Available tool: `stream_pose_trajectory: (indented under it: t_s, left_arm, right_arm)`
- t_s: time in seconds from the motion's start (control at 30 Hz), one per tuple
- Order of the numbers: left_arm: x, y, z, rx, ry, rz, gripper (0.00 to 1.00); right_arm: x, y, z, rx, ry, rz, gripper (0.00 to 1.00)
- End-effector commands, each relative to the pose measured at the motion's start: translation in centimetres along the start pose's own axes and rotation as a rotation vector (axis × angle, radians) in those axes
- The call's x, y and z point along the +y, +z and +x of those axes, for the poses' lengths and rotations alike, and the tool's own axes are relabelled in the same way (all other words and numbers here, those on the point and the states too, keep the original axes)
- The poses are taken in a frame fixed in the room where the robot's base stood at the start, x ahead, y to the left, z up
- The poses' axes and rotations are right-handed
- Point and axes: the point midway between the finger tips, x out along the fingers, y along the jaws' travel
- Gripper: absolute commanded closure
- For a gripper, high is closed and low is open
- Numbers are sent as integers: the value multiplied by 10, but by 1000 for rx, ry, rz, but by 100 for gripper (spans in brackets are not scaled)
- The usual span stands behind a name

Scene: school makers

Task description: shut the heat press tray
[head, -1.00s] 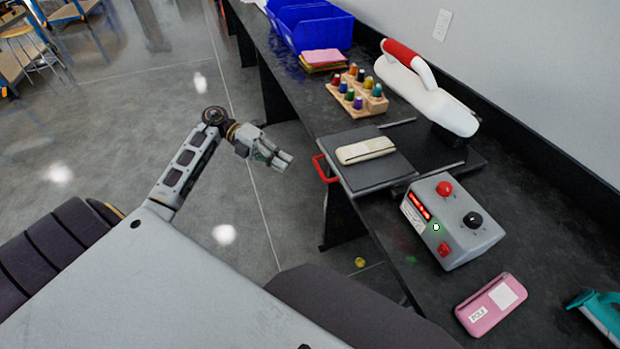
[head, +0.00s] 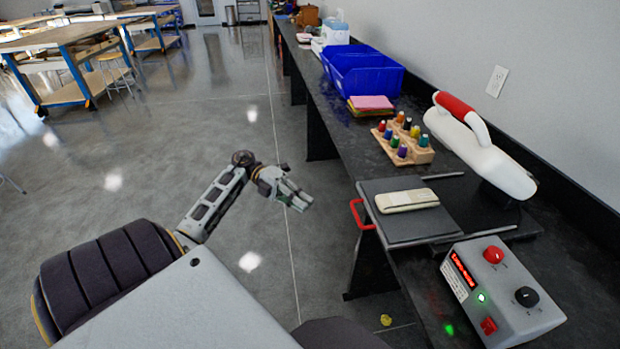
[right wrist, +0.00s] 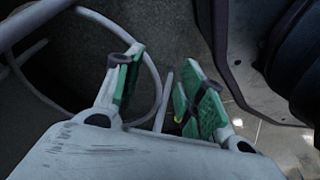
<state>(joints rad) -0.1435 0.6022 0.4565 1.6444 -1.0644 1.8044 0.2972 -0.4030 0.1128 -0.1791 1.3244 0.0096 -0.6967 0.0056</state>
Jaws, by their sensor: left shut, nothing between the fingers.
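The heat press (head: 482,152) is white with a red top handle and stands on the black counter in the head view. Its dark flat tray (head: 408,232) sticks out to the left, towards the counter's front edge. A red handle (head: 356,213) is on the tray's left side. A cream folded item (head: 407,200) lies on the tray. My left gripper (head: 302,199) is shut and empty, left of the red handle and apart from it, over the floor. My right gripper (right wrist: 160,72) shows only in the right wrist view, with its green-padded fingers apart and nothing seen held.
A control box (head: 500,290) with red and black knobs stands in front of the press. A wooden block of coloured bottles (head: 403,143), paper squares (head: 371,105) and blue bins (head: 362,75) stand behind the tray. The floor left of the counter is open.

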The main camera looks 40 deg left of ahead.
Motion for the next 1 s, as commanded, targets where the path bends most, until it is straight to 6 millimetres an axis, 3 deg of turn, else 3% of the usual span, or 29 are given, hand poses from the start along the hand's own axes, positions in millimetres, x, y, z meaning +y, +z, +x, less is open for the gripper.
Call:
stream_pose_trajectory:
  t_s: [0.83,1.0]
  left_arm:
    - [-1,0,92,1,-3,2,100]
    - [-1,11,102,-1,-3,3,100]
  right_arm:
    - [0,1,2,5,1,0,60]
    - [0,2,2,-3,1,0,60]
